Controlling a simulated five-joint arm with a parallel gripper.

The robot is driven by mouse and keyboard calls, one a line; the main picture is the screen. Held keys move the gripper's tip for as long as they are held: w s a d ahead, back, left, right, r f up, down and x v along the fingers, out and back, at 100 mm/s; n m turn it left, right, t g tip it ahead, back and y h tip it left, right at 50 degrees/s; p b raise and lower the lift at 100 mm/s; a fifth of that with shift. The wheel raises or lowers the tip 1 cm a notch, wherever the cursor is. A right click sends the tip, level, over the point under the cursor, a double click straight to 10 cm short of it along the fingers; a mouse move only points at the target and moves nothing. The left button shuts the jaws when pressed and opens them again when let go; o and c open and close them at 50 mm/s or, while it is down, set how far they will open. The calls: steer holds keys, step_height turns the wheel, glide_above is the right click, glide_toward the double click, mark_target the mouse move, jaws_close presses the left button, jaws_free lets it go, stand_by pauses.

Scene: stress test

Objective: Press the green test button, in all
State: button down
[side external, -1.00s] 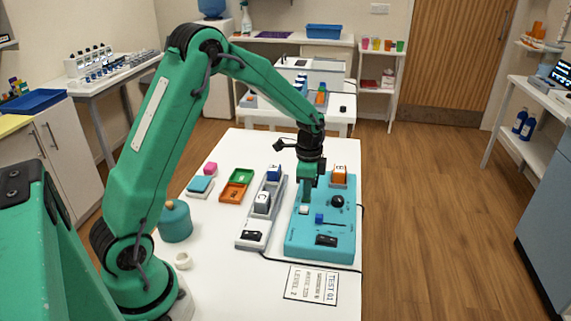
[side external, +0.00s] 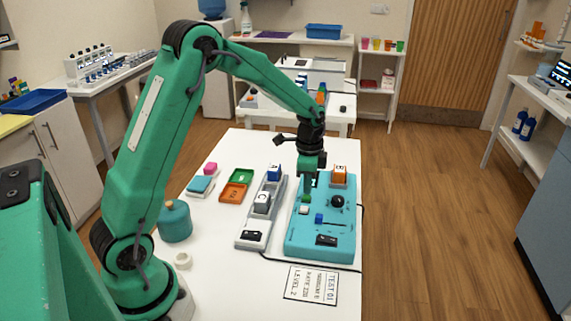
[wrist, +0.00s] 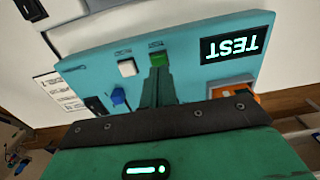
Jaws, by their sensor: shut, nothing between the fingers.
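The teal test panel (side external: 345,228) lies on the white table. The green test button (wrist: 157,58) shows just beyond my fingertips in the wrist view. In the side view the green button (side external: 305,198) sits just below my fingertips. My gripper (side external: 307,190) is shut and empty, pointing down over the panel; it also shows in the wrist view (wrist: 158,72). I cannot tell whether the tips touch the button. The lit TEST display (wrist: 237,46) appears upside down in the wrist view.
Beside the green button are a white button (wrist: 127,68) and a blue knob (wrist: 118,96). A black knob (side external: 337,201) and an orange block (side external: 340,174) stand on the panel. A grey rail (side external: 252,232) with blocks lies left. A paper card (side external: 311,284) lies in front.

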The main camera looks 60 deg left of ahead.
mark_target(307, 197)
step_height(307, 197, up, 11)
steer(key=shift+w, duration=0.15)
steer(key=shift+r, duration=0.2)
stand_by(0.7)
steer(key=s+d+r+n+t, duration=0.4)
steer(key=s+r, duration=0.3)
steer(key=s, duration=0.4)
steer(key=s+d+n, duration=0.2)
steer(key=s, duration=0.4)
steer(key=s+d+f+n+t, duration=0.1)
steer(key=s+d+n, duration=0.1)
steer(key=s, duration=0.5)
steer(key=shift+n+t, duration=0.3)
steer(key=shift+n, duration=0.2)
